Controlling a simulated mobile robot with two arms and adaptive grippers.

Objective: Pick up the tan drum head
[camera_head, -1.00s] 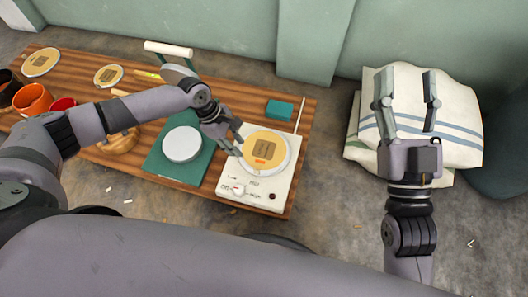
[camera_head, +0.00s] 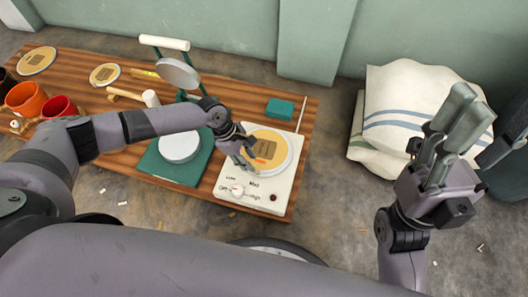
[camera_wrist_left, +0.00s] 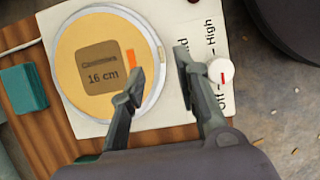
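A tan drum head (camera_head: 268,146), a round disc with a brown label and an orange mark, lies on a white round plate on the white hot plate (camera_head: 275,190). In the left wrist view the drum head (camera_wrist_left: 82,45) fills the upper left, and its label reads 16 cm. My left gripper (camera_head: 249,158) is open and empty at the disc's left edge. In the wrist view its fingers (camera_wrist_left: 158,82) are apart, and one tip overlaps the disc's rim; I cannot tell if it touches. My right gripper (camera_head: 474,105) is open and empty, off the table to the right.
Two similar discs (camera_head: 37,60) (camera_head: 105,74) lie at the table's left.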

